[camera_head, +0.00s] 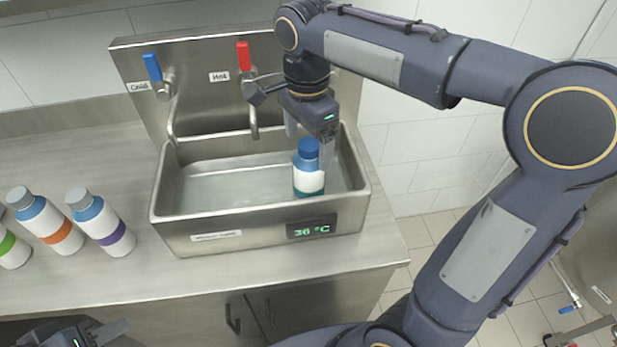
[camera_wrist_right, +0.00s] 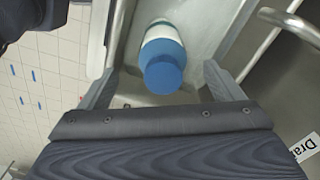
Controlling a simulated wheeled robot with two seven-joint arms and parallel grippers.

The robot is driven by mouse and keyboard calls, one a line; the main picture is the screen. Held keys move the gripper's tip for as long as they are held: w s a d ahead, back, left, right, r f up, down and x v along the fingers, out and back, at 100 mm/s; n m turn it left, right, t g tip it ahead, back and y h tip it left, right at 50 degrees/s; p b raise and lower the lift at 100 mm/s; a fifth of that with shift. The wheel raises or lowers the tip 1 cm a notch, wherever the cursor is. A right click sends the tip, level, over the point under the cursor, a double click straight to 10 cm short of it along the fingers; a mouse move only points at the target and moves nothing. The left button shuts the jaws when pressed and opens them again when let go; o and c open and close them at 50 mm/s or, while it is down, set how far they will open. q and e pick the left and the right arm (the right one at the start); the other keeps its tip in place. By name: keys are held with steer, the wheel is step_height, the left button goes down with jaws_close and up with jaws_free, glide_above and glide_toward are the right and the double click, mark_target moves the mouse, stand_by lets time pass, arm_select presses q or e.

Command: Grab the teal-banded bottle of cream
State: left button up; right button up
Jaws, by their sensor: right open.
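The teal-banded bottle (camera_head: 309,182) stands upright in the right part of the steel sink, with a blue cap, a white body and a teal band low down. My right gripper (camera_head: 309,140) is open above it, its fingers on either side of the cap. In the right wrist view the bottle (camera_wrist_right: 162,60) shows from above, between the two spread fingers (camera_wrist_right: 160,85) and apart from both. My left gripper (camera_head: 92,335) is partly in view at the bottom left edge, away from the bottle; its opening is unclear.
The sink (camera_head: 190,228) has a display reading 36 °C on its front. Cold (camera_head: 152,67) and hot (camera_head: 243,57) taps rise behind it. Bottles with green (camera_head: 10,247), orange (camera_head: 48,222) and purple (camera_head: 100,222) bands are on the counter (camera_head: 110,285) at left.

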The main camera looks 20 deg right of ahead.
mark_target(309, 178)
steer(key=shift+w+d+f, duration=0.1)
steer(key=shift+d+f, duration=0.05)
steer(key=shift+f, duration=1)
steer(key=shift+w+d+f, duration=0.1)
steer(key=shift+d+f, duration=0.05)
steer(key=shift+f, duration=0.95)
steer(key=shift+c, duration=0.2)
steer(key=c, duration=1.9)
